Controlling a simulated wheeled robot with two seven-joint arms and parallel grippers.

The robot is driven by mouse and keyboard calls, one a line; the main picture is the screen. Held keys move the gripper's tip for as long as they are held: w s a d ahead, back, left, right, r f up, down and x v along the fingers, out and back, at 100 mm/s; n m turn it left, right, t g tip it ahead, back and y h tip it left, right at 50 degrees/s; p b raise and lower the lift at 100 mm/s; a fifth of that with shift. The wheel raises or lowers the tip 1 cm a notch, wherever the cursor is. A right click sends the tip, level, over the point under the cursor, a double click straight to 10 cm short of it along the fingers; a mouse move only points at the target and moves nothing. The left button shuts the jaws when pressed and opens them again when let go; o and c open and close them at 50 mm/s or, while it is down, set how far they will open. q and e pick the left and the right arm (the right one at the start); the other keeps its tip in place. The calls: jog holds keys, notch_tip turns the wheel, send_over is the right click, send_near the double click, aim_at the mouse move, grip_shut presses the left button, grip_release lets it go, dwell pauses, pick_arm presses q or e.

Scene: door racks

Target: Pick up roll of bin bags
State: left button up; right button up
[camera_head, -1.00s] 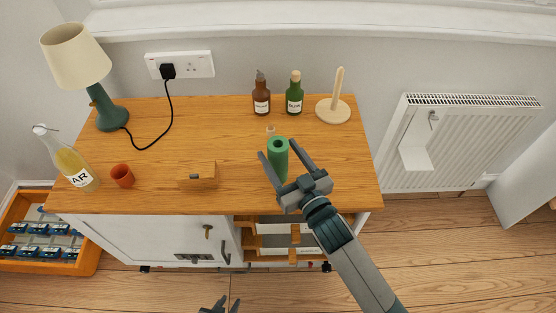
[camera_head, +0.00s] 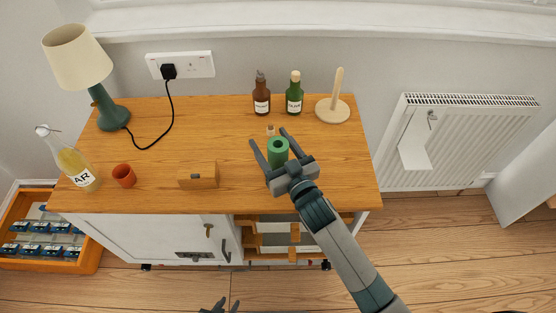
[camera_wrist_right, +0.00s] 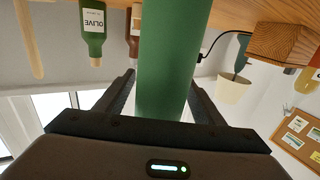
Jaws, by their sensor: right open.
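The roll of bin bags is a green hollow cylinder (camera_head: 278,150) standing upright on the wooden cabinet top. My right gripper (camera_head: 268,137) is open, with one finger on each side of the roll. In the right wrist view the green roll (camera_wrist_right: 172,60) rises between the two fingers (camera_wrist_right: 162,88); I cannot tell whether either finger touches it. The gripper hides the roll's lower part in the head view. My left gripper (camera_head: 219,306) shows only as dark tips at the bottom edge, and its opening is unclear.
To the left are a wooden block (camera_head: 198,176), an orange cup (camera_head: 123,176), a glass bottle (camera_head: 75,165) and a lamp (camera_head: 107,108).

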jog(key=shift+c, duration=0.5)
jog(key=c, duration=1)
pick_arm(q)
jog(key=shift+s, duration=0.3)
pick_arm(e)
jog(key=shift+c, duration=0.6)
pick_arm(q)
jog(key=shift+s, duration=0.15)
pick_arm(e)
jog(key=shift+r, duration=0.1)
